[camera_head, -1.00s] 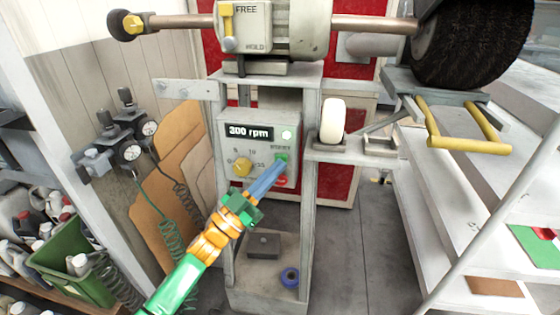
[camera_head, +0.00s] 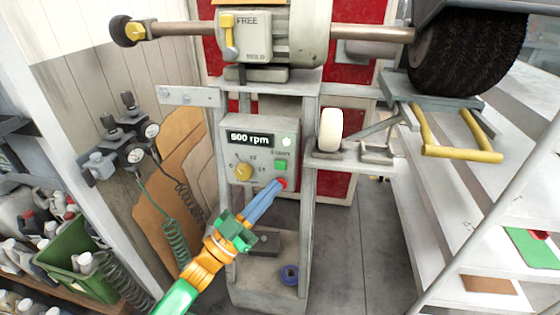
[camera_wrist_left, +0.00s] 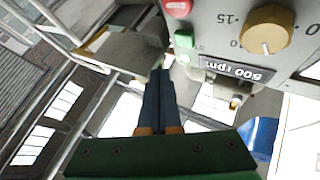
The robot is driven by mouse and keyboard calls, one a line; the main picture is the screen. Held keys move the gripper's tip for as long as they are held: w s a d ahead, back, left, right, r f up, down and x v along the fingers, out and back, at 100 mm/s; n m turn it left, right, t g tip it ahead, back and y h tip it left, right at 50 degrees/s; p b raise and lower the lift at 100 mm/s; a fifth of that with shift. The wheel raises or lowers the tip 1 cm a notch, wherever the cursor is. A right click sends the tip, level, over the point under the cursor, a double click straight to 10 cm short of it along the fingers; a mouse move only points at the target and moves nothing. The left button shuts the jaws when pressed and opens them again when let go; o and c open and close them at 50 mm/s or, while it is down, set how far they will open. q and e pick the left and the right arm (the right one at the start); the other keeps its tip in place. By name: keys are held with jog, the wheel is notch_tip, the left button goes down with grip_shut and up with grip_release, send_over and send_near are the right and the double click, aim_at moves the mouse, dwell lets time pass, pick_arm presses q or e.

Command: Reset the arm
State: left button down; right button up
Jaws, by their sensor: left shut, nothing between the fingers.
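My left gripper (camera_head: 280,185) is shut and empty, its blue fingers pointing up at the grey control box (camera_head: 234,172). In the head view its tips overlap the lower edge of the red button (camera_head: 284,181), just below the green button (camera_head: 280,165). In the left wrist view the closed fingers (camera_wrist_left: 160,75) show apart from the red button (camera_wrist_left: 177,8) and the green button (camera_wrist_left: 184,39); I cannot tell whether they touch the box. The display (camera_head: 250,139) reads 500 rpm. My right gripper is out of view.
Above the box is a motor (camera_head: 290,35) with a shaft and a black brush wheel (camera_head: 468,50) at right. A white roller (camera_head: 331,129) stands on a side shelf. Gauges (camera_head: 133,153) hang left; a green bin (camera_head: 85,270) is lower left. Floor right of the stand is clear.

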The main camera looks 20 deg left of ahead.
pick_arm(q)
jog(key=shift+s+d, duration=0.2)
jog(key=shift+s, duration=0.6)
jog(key=s+a+f+n+g+y+p, duration=0.1)
jog(key=s+f+n+g+y+p, duration=0.15)
jog(key=f, duration=0.65)
jog(key=s+a+f+n+g+y+p, duration=0.1)
jog(key=f+g+y+p, duration=0.25)
jog(key=f, duration=0.45)
jog(key=s+a+f+n+g+y+p, duration=0.1)
jog(key=s+f+n+g+y+p, duration=0.15)
jog(key=f, duration=0.65)
jog(key=s+d+f+g+p, duration=0.1)
jog(key=s+f+g, duration=0.3)
jog(key=s, duration=0.5)
jog(key=s+d+f+g+p, duration=0.1)
jog(key=s+f+g, duration=0.3)
jog(key=s, duration=0.5)
jog(key=s+d+f+m+g+y+p, duration=0.1)
jog(key=s+f+g, duration=0.3)
jog(key=s, duration=0.6)
jog(key=shift+d+f, duration=0.3)
jog(key=shift+d, duration=0.1)
